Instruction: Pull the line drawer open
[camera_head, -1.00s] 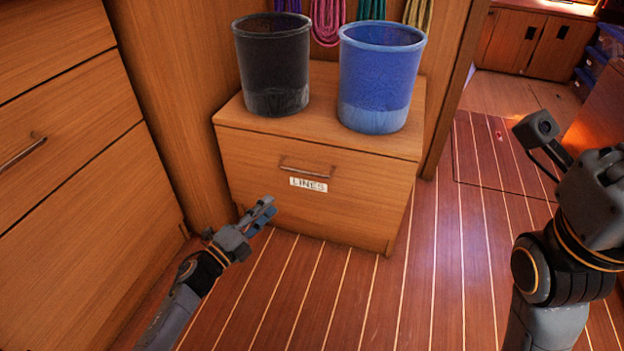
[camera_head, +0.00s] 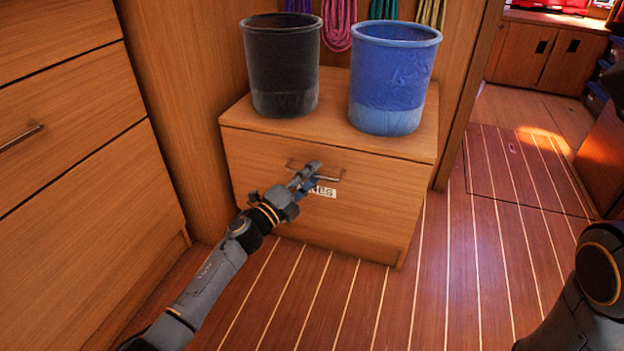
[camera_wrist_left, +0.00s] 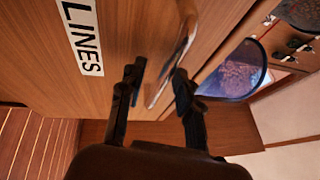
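The line drawer (camera_head: 360,215) is the wooden front of a low box, with a white "LINES" label (camera_wrist_left: 82,38) and a metal bar handle (camera_head: 328,178). The drawer looks shut. My left gripper (camera_head: 312,174) is at the handle and covers part of the label in the head view. In the left wrist view its two dark fingers (camera_wrist_left: 158,80) are apart, with the handle (camera_wrist_left: 172,62) running between or just beyond their tips. I cannot tell whether they touch it. My right gripper is out of view; only part of my right arm shows at the right edge.
A black bin (camera_head: 281,65) and a blue bin (camera_head: 391,78) stand on top of the box. Coiled lines (camera_head: 339,25) hang behind them. A wooden cabinet with drawers (camera_head: 75,150) stands close on the left. The striped floor (camera_head: 400,300) in front is clear.

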